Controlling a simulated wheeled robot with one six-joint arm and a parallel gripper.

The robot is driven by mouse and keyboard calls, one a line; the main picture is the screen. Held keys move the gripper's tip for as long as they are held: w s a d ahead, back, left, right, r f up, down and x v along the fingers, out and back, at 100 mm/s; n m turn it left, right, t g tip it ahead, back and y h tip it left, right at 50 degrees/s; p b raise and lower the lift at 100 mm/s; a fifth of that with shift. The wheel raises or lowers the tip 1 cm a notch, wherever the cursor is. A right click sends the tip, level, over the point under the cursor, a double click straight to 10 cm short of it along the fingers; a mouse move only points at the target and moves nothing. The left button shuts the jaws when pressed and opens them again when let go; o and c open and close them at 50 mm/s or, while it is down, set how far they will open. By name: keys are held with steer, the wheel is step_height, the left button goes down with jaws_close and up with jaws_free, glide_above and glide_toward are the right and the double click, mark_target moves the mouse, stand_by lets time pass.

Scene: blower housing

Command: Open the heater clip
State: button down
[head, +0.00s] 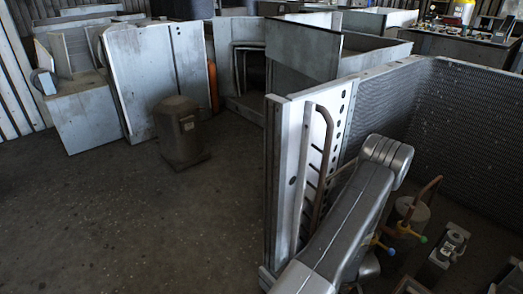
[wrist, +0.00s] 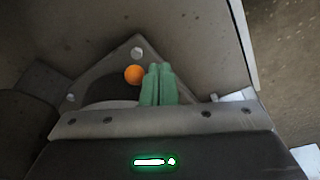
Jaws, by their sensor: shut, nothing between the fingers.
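In the wrist view, my gripper (wrist: 159,67) is shut, its two green fingers side by side with nothing between them. A round orange knob (wrist: 134,74) shows just left of the fingertips, near a grey metal plate with holes (wrist: 137,53). I cannot tell whether the fingers touch the knob. I cannot make out the heater clip for sure; the orange knob may be part of it. In the head view, my gripper is hidden beyond my arm, which reaches in over the open metal housing (head: 298,170).
Inside the housing, a finned coil (head: 470,130) lines the back, and copper pipes with small coloured valve caps (head: 423,239) stand right of my arm. A brown canister (head: 180,130) stands on the floor to the left. Open floor (head: 130,230) lies at front left.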

steer(key=shift+w+d+p, duration=0.1)
steer(key=shift+d+p, duration=0.5)
steer(key=shift+p, duration=0.1)
steer(key=shift+r, duration=0.1)
steer(key=a+r, duration=0.4)
steer(key=shift+s+r, duration=0.25)
steer(key=shift+r, duration=0.15)
steer(key=d+f, duration=0.3)
steer(key=f, duration=0.2)
steer(key=shift+w+d, duration=0.25)
steer(key=shift+d, duration=0.1)
stand_by(0.5)
